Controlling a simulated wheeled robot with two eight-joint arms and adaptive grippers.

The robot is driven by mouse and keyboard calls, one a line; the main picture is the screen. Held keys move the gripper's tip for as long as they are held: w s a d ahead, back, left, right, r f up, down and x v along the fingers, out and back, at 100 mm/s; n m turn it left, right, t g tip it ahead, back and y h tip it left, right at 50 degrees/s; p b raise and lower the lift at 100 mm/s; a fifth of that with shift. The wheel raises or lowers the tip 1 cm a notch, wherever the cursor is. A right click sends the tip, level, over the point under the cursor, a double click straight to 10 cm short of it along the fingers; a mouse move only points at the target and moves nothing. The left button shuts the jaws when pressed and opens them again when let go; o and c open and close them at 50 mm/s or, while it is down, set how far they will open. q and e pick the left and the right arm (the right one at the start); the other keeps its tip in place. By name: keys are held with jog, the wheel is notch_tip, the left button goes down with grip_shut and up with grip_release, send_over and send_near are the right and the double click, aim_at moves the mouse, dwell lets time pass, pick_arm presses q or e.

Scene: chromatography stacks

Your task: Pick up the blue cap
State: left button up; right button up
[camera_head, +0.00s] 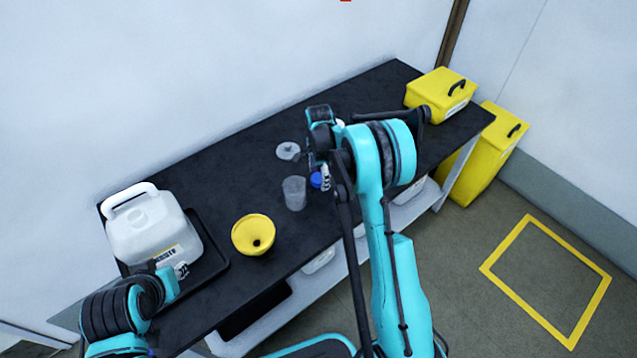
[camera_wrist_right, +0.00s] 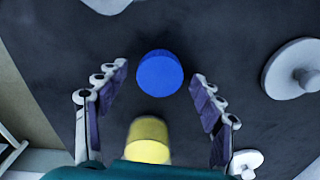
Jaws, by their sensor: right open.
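The small blue cap (camera_head: 316,180) lies on the black bench top, right beside the clear beaker. In the right wrist view the blue cap (camera_wrist_right: 160,73) sits between the tips of my right gripper (camera_wrist_right: 158,76), with dark bench visible on both sides of it. The fingers are spread and not closed on the cap. In the head view my right gripper (camera_head: 319,170) is over the cap and partly hides it. My left gripper (camera_head: 181,270) is in front of the white jug at the left; its finger gap is too small to make out.
The clear beaker (camera_head: 294,193) stands close left of the cap. A grey knobbed lid (camera_head: 288,151) lies behind; it also shows in the wrist view (camera_wrist_right: 292,70).

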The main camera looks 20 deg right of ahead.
jog(key=shift+f, duration=0.1)
jog(key=c, duration=1)
